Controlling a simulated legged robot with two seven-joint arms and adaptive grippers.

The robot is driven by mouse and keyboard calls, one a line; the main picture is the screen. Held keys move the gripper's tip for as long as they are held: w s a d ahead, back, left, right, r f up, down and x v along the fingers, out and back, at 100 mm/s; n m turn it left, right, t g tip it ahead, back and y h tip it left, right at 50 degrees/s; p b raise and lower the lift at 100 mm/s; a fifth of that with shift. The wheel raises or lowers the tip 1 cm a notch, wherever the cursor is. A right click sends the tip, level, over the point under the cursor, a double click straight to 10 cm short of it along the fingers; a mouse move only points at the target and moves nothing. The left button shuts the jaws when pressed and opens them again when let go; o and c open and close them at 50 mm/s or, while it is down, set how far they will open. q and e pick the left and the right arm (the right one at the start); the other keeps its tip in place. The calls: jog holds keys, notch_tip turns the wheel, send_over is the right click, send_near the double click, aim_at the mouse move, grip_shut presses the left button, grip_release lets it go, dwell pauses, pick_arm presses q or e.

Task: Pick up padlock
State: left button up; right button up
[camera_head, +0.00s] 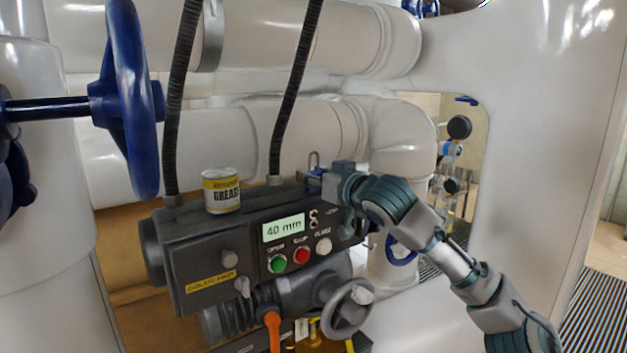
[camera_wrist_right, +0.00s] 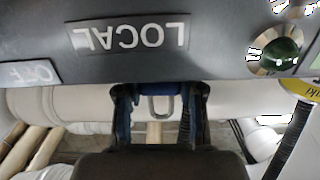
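The padlock (camera_head: 314,161) shows at the far right end of the top of the dark grey control box (camera_head: 205,248), with its grey shackle upward. In the right wrist view its blue body (camera_wrist_right: 158,88) and U-shaped shackle (camera_wrist_right: 161,106) sit between my fingertips. My right gripper (camera_head: 322,180) reaches in from the right at the box's top edge. In the wrist view its two fingers (camera_wrist_right: 158,100) stand apart, one on each side of the padlock. My left gripper is not in view.
A grease can (camera_head: 221,191) stands on the box's left part. Two black hoses (camera_head: 293,95) rise from the box. A blue handwheel (camera_head: 130,100) is at left, a grey handwheel (camera_head: 347,307) below. Large white pipes (camera_head: 300,130) lie behind.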

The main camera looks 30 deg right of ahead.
aim_at(312, 171)
jog(key=shift+w+d+f, duration=0.1)
jog(key=shift+f, duration=0.05)
jog(key=shift+r, duration=0.35)
jog(key=r, duration=0.3)
jog(key=shift+w+a+r, duration=0.1)
jog(key=shift+a, duration=0.15)
pick_arm(q)
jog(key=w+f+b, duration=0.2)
jog(key=b, duration=0.1)
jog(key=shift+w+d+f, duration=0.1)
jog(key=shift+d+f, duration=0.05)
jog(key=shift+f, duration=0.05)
pick_arm(e)
jog(key=s+d, duration=0.1)
jog(key=s, duration=1.7)
jog(key=shift+d, duration=0.25)
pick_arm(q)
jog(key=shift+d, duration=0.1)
pick_arm(e)
jog(key=shift+d, duration=0.1)
